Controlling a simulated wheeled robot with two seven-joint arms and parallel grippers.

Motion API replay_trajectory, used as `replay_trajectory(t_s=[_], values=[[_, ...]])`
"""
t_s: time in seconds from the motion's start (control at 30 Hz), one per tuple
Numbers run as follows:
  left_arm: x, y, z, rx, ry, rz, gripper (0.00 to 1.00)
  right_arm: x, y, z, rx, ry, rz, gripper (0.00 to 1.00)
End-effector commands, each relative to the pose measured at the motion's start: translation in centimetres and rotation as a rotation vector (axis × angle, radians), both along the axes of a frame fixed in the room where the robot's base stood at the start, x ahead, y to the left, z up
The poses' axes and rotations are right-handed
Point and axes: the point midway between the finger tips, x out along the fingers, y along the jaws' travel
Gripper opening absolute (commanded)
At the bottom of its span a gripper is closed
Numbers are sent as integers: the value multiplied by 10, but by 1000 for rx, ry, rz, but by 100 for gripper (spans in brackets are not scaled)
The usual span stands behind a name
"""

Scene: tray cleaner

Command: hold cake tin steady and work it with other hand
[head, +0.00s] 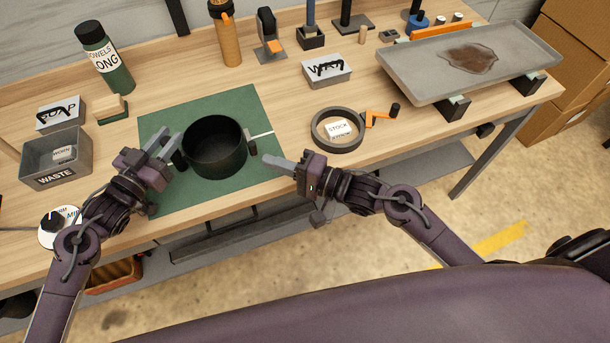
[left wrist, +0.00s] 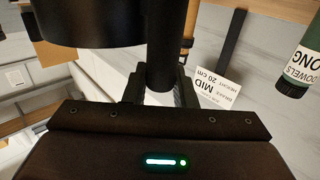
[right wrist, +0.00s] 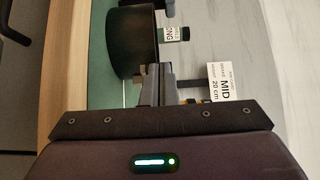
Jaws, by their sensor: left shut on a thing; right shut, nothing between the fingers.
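The black round cake tin (head: 214,148) stands upright on a green mat (head: 238,102). Its dark wall also shows in the left wrist view (left wrist: 90,22) and the right wrist view (right wrist: 133,42). My left gripper (head: 170,147) is at the tin's left side, shut on a dark upright handle (left wrist: 162,60) of the tin.
A ring labelled STOCK (head: 318,140) with an orange crank lies to the right. A grey tray (head: 410,82) with a brown stain rests on supports further right. A waste bin (head: 50,172), a green bottle (head: 108,65) and an orange bottle (head: 228,40) stand left and behind.

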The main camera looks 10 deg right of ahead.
Motion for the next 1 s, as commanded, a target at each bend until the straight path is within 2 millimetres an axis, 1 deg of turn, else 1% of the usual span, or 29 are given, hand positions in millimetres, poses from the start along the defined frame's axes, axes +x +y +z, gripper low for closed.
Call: replay_trajectory(t_s=[0.03, 0.2, 0.4, 0.5, 0.63, 0.97, 1.0], values=[[0, 0, 0, -1, 1, 0, 0, -10, -8, -2, -4, 5, 1, 0], [0, 0, 0, -1, 1, 1, 0, -40, -33, -2, -4, 5, 1, 0], [0, 0, 0, 0, 0, 1, 0, -68, -57, -1, -3, 5, 2, 0], [0, 0, 0, 0, 0, 1, 0, -77, -65, -1, -2, 4, 1, 0], [0, 0, 0, 0, 0, 1, 0, -83, -71, 0, -1, 2, 2, 0], [0, 1, 0, 0, 0, 1, 0, -85, -73, 0, -1, 1, 2, 0], [0, 1, 0, 0, 0, 1, 29, -85, -73, 0, -1, 1, 2, 0]])
